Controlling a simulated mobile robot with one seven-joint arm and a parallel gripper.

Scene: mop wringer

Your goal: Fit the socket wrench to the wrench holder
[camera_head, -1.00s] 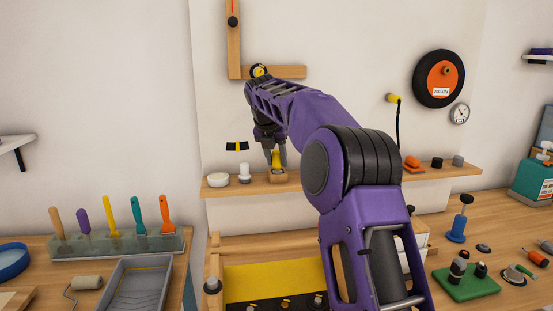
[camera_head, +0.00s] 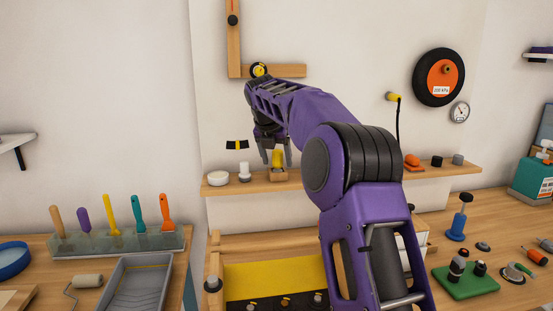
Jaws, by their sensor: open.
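A small yellow piece (camera_head: 277,159), which looks like the socket wrench, stands about upright at a wooden block (camera_head: 278,175), which looks like the wrench holder. The block sits on the wall shelf. The lower end of the yellow piece meets the top of the block; I cannot tell how deep it sits. My gripper (camera_head: 276,158) points down with its fingers apart, one on each side of the yellow piece. The upper part of the piece is hidden under my gripper.
The wall shelf (camera_head: 240,185) also holds a white round puck (camera_head: 218,178) and a white knob (camera_head: 244,172) left of the block. An L-shaped wooden bracket (camera_head: 290,71) is on the wall above. My arm hides the shelf's middle.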

